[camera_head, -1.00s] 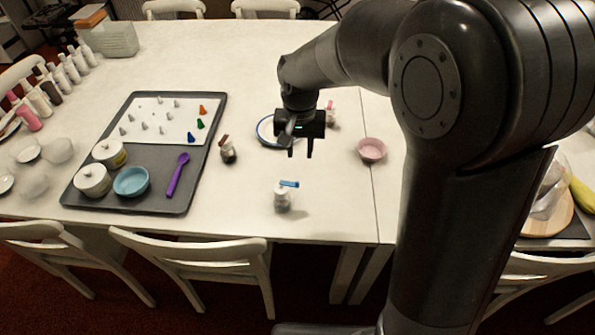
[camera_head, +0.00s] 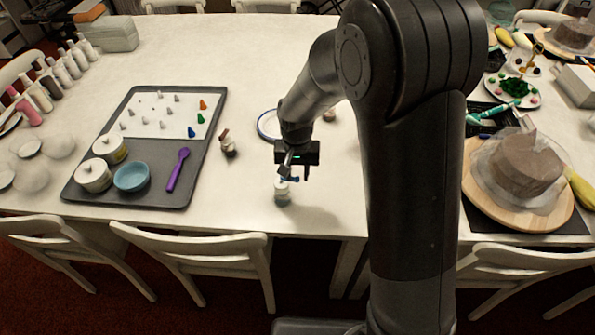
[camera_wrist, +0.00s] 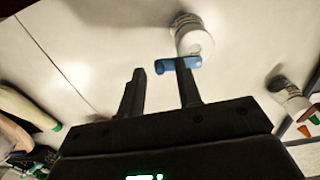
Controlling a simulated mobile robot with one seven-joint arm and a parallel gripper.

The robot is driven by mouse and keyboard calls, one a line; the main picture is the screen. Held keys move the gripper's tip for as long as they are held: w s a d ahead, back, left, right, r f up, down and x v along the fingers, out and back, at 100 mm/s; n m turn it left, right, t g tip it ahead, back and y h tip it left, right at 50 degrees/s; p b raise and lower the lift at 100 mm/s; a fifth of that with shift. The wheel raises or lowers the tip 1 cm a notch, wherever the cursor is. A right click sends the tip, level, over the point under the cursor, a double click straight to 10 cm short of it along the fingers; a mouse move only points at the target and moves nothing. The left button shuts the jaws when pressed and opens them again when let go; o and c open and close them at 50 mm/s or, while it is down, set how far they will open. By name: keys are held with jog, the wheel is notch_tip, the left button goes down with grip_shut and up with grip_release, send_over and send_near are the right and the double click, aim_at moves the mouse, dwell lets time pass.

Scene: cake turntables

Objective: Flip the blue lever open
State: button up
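The blue lever (camera_wrist: 165,68) sits on top of a small white jar (camera_wrist: 191,36) in the wrist view, sticking out to one side. In the head view the jar (camera_head: 282,195) stands upright near the table's front edge, and a bit of the lever (camera_head: 294,179) shows beside my fingers. My gripper (camera_head: 294,176) is just above the jar with its fingers apart. In the wrist view my gripper (camera_wrist: 160,68) is open, and its right fingertip overlaps the lever. I cannot tell whether it touches. Nothing is held.
A jar with a brown lever (camera_head: 228,148) stands to the left, beyond it a grey tray (camera_head: 196,172) with bowls and a purple spoon. A blue-rimmed plate (camera_head: 262,128) is behind my gripper. A cake on a board (camera_head: 480,205) is at right. Table around the jar is clear.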

jog(key=shift+c, duration=0.5)
grip_shut()
jog(key=shift+w+n, duration=0.35)
jog(key=shift+n, duration=0.55)
jog(key=shift+w+n, duration=0.3)
jog(key=shift+n, duration=0.6)
jog(key=shift+o, duration=0.5)
grip_release()
